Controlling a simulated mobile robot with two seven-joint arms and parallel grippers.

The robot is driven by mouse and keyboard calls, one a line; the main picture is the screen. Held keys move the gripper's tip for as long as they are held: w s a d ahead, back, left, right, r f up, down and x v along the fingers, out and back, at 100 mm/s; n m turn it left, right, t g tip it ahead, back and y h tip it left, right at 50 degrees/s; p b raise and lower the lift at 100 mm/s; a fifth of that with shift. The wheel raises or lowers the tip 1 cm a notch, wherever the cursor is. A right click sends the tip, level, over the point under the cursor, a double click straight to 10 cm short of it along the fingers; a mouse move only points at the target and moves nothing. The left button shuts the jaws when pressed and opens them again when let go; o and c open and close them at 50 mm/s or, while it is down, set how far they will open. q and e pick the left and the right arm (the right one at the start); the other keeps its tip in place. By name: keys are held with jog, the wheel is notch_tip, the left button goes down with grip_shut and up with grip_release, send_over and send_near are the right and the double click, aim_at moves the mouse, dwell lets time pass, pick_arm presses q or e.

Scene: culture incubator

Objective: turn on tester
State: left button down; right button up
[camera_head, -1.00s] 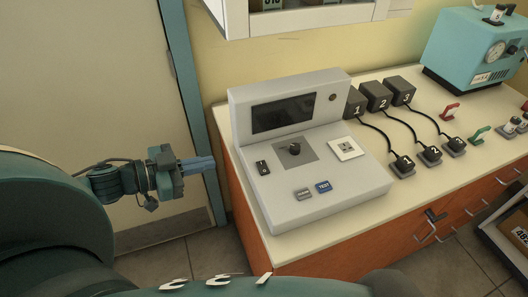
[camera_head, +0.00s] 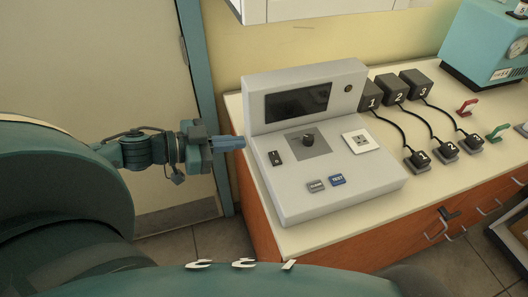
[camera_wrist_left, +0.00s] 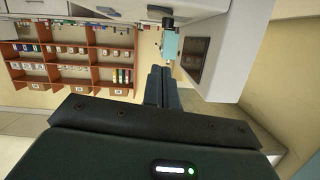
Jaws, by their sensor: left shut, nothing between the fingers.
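The tester (camera_head: 320,185) is a light grey console on the counter in the head view. It has a dark screen (camera_head: 298,103), a black rocker switch (camera_head: 275,158), a round black knob (camera_head: 308,139), a white socket (camera_head: 361,141), a grey button (camera_head: 316,186) and a blue TEST button (camera_head: 337,180). The screen is dark. My left gripper (camera_head: 243,143) is shut and empty, just left of the tester and short of the rocker switch. In the left wrist view its fingers (camera_wrist_left: 163,88) are together, with the tester's side and screen (camera_wrist_left: 192,60) at the right. My right gripper is not in view.
Three numbered black adapters (camera_head: 394,89) with cables to numbered plugs (camera_head: 445,147) stand right of the tester. A red handle (camera_head: 467,107), a green handle (camera_head: 497,131) and a teal machine (camera_head: 488,45) are farther right. A wall cabinet (camera_head: 310,10) hangs above.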

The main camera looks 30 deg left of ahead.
aim_at(264, 159)
pick_arm(q)
jog(key=b+x, duration=0.7)
jog(key=shift+w+d+f, duration=0.15)
jog(key=b, duration=0.2)
jog(key=shift+w+f+b, duration=0.1)
jog(key=shift+w+b, duration=0.05)
jog(key=shift+b, duration=0.2)
jog(key=shift+w+f+b, duration=0.1)
jog(key=shift+f+b, duration=0.2)
jog(key=shift+f, duration=1.55)
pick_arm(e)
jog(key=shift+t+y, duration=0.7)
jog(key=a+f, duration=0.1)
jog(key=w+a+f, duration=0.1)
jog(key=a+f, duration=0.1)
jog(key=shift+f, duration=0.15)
